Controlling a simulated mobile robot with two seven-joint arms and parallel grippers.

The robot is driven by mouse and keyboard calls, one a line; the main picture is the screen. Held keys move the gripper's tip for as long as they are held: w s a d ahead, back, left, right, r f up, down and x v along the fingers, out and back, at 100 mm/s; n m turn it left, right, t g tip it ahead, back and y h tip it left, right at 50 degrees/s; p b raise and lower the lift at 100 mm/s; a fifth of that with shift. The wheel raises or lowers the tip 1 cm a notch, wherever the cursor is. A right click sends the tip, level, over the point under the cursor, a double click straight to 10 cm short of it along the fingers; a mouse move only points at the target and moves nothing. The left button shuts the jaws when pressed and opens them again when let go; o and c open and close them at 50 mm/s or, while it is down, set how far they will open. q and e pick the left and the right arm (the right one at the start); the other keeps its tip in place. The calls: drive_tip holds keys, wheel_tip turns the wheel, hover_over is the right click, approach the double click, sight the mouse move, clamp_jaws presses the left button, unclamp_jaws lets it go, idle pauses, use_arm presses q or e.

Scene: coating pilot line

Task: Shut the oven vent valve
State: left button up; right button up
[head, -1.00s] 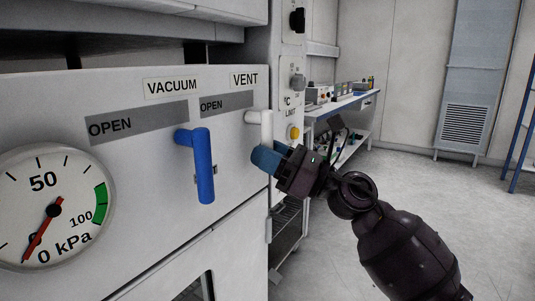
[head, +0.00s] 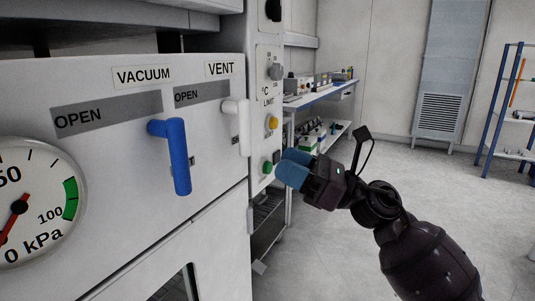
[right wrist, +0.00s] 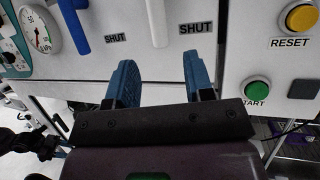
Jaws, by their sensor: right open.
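The vent valve's white lever (head: 243,135) hangs straight down from its pivot, under the VENT label (head: 221,69) on the oven front. The grey OPEN band (head: 202,94) lies to the upper left of the lever. In the right wrist view the white lever (right wrist: 157,20) points down, with a SHUT label (right wrist: 195,28) beside its lower end. My right gripper (head: 289,168) is open and empty, apart from the lever, to its lower right. In its wrist view the blue fingers (right wrist: 158,80) stand wide apart below the lever's end.
The blue vacuum lever (head: 178,158) also hangs down, left of the vent lever. A pressure gauge (head: 35,205) is at far left. A green START button (right wrist: 257,89) and yellow RESET button (right wrist: 301,18) are close on the right. Open floor (head: 340,255) lies right of the oven.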

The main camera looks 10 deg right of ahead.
drive_tip(key=shift+v, duration=1.05)
